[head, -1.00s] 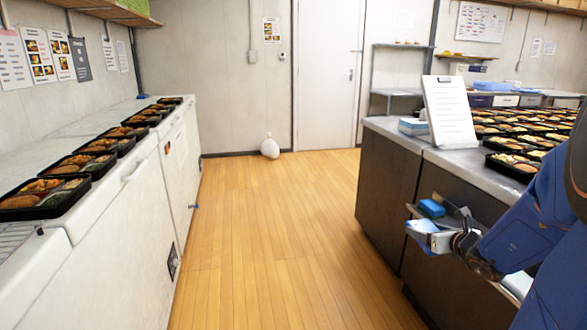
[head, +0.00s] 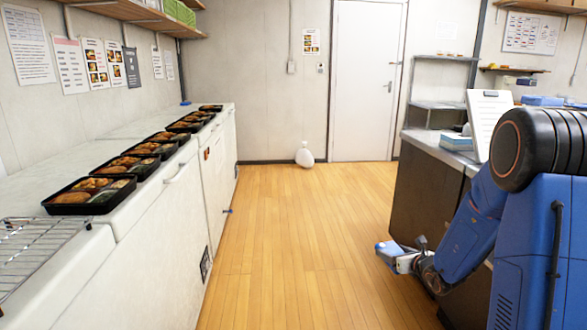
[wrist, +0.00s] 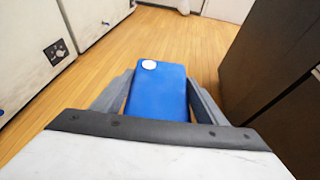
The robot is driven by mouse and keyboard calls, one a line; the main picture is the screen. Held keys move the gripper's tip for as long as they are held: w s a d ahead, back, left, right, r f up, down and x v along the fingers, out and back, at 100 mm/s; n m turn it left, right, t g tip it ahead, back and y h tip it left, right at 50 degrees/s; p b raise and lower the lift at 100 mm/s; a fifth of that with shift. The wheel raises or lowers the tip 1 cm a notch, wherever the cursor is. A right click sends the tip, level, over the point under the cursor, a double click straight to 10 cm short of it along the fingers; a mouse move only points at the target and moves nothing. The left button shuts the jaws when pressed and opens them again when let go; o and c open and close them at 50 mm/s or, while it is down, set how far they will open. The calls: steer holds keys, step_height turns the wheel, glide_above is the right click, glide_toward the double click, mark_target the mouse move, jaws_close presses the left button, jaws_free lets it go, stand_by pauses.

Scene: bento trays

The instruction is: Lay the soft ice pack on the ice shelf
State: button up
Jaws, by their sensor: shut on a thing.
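The ice pack (wrist: 158,98) is a bright blue, rounded rectangle with a round white spot near its far left corner. My gripper (wrist: 157,82) is shut on it, one grey finger along each side. In the head view my gripper (head: 390,254) is at the lower right, out over the floor in front of the dark counter; the blue pack (head: 382,247) shows small at its tip. The pack is held in the air, clear of any surface. I cannot tell which shelf is the ice shelf.
White chest units (head: 150,225) line the left, with several bento trays (head: 92,195) and a wire rack (head: 35,245) on top. The dark counter (head: 420,190) stands at right. A metal rack (head: 442,104) and wooden wall shelf (head: 515,70) are behind. The floor aisle (head: 290,230) is clear.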

steer(key=w+a+f, duration=0.4)
steer(key=a+f, duration=0.2)
steer(key=a, duration=0.1)
steer(key=shift+f+n+y, duration=0.4)
steer(key=shift+w, duration=0.1)
stand_by(1.0)
